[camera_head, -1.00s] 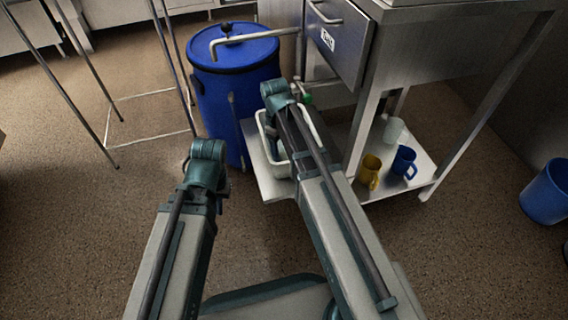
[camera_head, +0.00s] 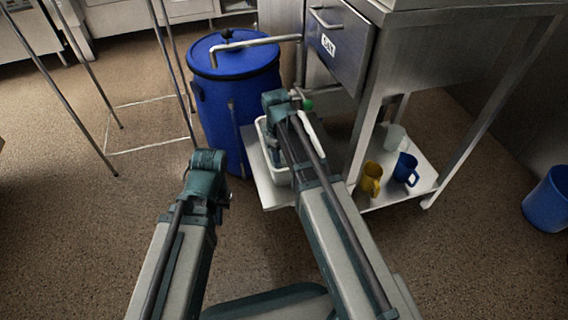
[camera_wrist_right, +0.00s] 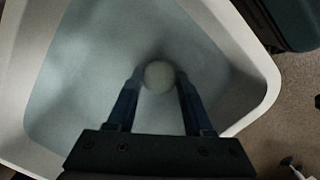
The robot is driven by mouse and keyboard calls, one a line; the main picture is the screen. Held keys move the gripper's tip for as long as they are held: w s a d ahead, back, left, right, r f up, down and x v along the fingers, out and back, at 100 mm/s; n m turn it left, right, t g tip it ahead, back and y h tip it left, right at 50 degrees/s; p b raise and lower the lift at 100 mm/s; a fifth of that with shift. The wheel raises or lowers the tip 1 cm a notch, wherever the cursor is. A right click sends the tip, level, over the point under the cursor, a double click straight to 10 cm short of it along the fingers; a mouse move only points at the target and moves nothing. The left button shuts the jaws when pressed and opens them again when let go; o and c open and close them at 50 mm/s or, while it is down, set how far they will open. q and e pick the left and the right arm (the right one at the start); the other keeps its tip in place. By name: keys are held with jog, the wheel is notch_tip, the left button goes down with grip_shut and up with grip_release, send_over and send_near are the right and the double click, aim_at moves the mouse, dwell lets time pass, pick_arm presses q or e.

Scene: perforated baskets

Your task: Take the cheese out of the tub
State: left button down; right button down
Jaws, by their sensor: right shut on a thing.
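The white tub (camera_head: 281,177) stands on the low metal shelf beside the blue drum. Its pale rim and blue-grey inside fill much of the right wrist view (camera_wrist_right: 232,40). A small round whitish thing, seemingly the cheese (camera_wrist_right: 159,76), is inside it. My right gripper (camera_wrist_right: 158,88) reaches down into the tub and is shut on the cheese, one finger on each side. In the head view my right arm hides the cheese and much of the tub. My left gripper (camera_head: 217,198) is away from the tub, to its left over the floor; its fingers do not show clearly.
The blue drum (camera_head: 235,95) stands close behind and left of the tub. A drawer (camera_head: 340,45) and table leg rise at the right. A yellow mug (camera_head: 371,178), a blue mug (camera_head: 405,168) and a pale cup (camera_head: 395,136) stand on the shelf. Floor at the left front is clear.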

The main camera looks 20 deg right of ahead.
aim_at(284, 161)
jog(key=shift+r, duration=0.1)
notch_tip(284, 161, up, 10)
jog(key=p, duration=1)
